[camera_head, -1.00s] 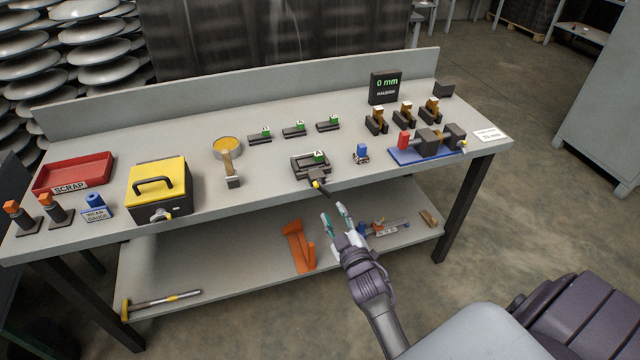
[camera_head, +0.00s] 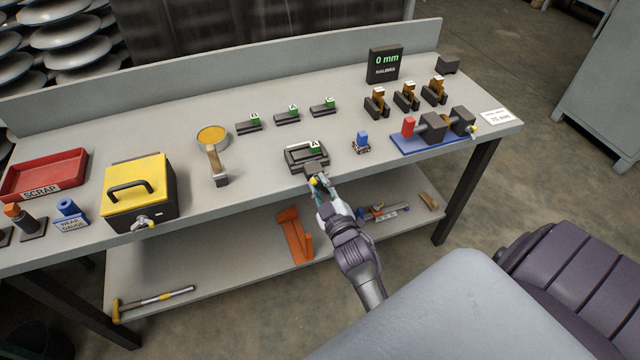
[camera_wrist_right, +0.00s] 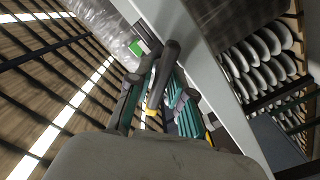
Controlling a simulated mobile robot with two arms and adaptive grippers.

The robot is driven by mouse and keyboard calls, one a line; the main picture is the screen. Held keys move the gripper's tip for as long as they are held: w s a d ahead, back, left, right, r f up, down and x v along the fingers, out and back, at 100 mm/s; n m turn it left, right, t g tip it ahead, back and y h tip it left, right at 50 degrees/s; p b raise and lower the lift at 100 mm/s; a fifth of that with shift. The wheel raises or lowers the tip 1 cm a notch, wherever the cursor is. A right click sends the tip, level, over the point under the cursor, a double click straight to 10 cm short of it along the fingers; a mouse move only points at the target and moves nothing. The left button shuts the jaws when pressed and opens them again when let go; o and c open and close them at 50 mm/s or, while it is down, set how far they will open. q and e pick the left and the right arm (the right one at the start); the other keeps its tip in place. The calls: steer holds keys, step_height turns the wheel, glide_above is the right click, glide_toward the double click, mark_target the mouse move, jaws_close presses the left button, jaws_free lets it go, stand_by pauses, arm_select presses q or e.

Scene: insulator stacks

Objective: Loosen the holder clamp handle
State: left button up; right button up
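The holder (camera_head: 292,160) is a dark block frame with a white "A" label and green top, at the bench's front edge. Its dark clamp handle has a yellow tip (camera_head: 317,181) and points toward me over the edge. My right gripper (camera_head: 321,190) is at this handle, and its fingers partly hide it. In the right wrist view, the dark handle (camera_wrist_right: 164,75) lies between the two teal-padded fingers (camera_wrist_right: 155,108). The fingers look spread on either side of it, with some gap; contact is unclear. My left gripper is not in view.
A blue-topped piece (camera_head: 362,142) stands right of the holder, near a blue-based fixture (camera_head: 400,146). A wooden-handled tool (camera_head: 215,165) and a yellow-lidded box (camera_head: 128,177) are to the left. The lower shelf holds an orange bracket (camera_head: 293,235).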

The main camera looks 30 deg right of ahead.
jaws_close()
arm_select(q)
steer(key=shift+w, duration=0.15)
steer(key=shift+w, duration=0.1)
arm_select(e)
steer(key=shift+r+m+p, duration=0.1)
steer(key=shift+m+p, duration=0.2)
steer(key=shift+m, duration=0.3)
steer(key=shift+m+p, duration=0.5)
steer(key=shift+m, duration=0.7)
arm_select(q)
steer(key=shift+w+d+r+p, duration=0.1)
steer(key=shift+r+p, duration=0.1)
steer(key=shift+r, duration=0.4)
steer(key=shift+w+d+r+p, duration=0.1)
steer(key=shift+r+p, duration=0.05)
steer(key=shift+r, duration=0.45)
arm_select(e)
steer(key=shift+m, duration=1.1)
